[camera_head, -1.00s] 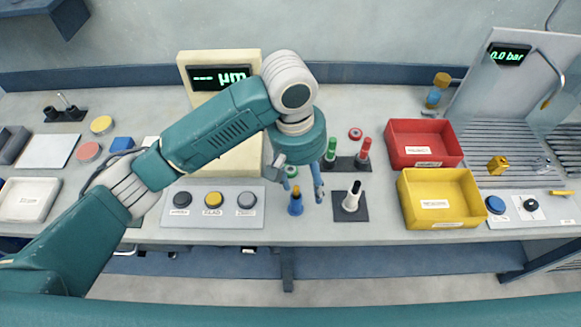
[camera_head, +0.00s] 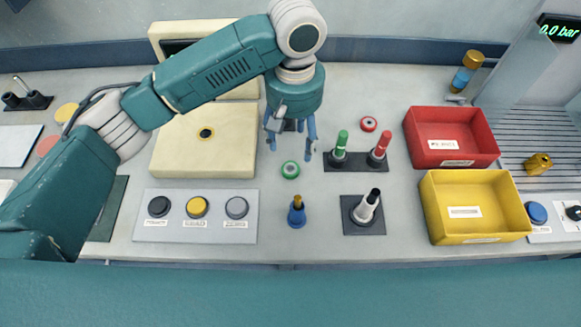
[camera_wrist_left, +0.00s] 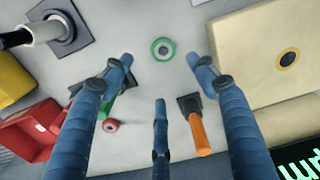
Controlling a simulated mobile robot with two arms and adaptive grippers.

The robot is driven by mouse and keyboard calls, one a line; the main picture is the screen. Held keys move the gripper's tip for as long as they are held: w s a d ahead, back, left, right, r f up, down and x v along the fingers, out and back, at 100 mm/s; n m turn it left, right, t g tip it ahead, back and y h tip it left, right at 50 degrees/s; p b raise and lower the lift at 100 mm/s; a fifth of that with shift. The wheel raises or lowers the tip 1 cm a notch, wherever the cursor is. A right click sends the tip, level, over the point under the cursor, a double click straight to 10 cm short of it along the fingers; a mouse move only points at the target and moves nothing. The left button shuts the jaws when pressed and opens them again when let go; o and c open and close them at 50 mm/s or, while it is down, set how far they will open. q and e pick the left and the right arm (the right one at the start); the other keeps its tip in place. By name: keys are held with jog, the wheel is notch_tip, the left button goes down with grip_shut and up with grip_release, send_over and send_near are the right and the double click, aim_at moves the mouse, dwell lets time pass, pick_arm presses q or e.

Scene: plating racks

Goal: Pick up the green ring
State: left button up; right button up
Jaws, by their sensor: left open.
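The green ring (camera_head: 290,170) lies flat on the bench, just right of the cream instrument. It also shows in the left wrist view (camera_wrist_left: 163,49), near the top between the spread fingers. My left gripper (camera_head: 291,148) is open and empty, fingers pointing down, above and slightly behind the ring. In the left wrist view its blue fingers (camera_wrist_left: 162,85) are spread and touch nothing that I can see. My right gripper is not in view.
A stand with green and red pegs (camera_head: 358,160) is right of the ring. A blue-based peg (camera_head: 297,215) and a white-and-black post (camera_head: 367,207) stand in front. Red (camera_head: 489,149) and yellow (camera_head: 432,215) bins are at right. A red ring (camera_head: 369,124) lies behind.

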pick_arm(q)
jog(key=p, duration=0.1)
send_over(291, 165)
jog(key=f, duration=0.3)
jog(key=s+f, duration=0.1)
jog(key=shift+d+f, duration=0.2)
jog(key=shift+f, duration=0.2)
jog(key=f, duration=0.1)
jog(key=f+p, duration=0.1)
jog(key=f, duration=0.3)
jog(key=shift+a+p, duration=0.3)
jog(key=shift+p, duration=0.1)
jog(key=shift+f, duration=0.45)
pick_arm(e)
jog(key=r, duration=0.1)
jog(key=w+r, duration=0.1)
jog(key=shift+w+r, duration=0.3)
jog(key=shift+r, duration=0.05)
pick_arm(q)
jog(key=c, duration=1.1)
